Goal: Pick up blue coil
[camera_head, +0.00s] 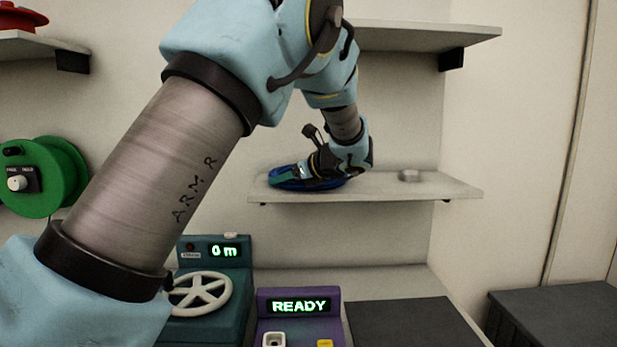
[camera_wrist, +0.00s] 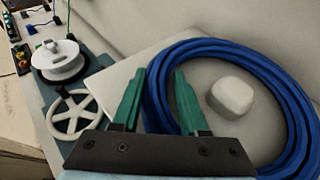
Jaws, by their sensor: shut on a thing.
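The blue coil (camera_head: 318,184) lies on the middle wall shelf, partly hidden by my gripper (camera_head: 290,174) in the head view. In the wrist view the blue coil (camera_wrist: 262,68) is a wide ring around a small white block. My gripper's green fingers (camera_wrist: 155,95) reach to the coil's left side, with the strand of the ring between them. The gripper is shut on the coil. The coil appears to be at shelf level; whether it is clear of the shelf cannot be told.
Another shelf (camera_head: 425,36) is above. Below stand a teal machine with a white handwheel (camera_head: 200,294) and a purple box reading READY (camera_head: 300,305). A green reel (camera_head: 60,175) hangs at left.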

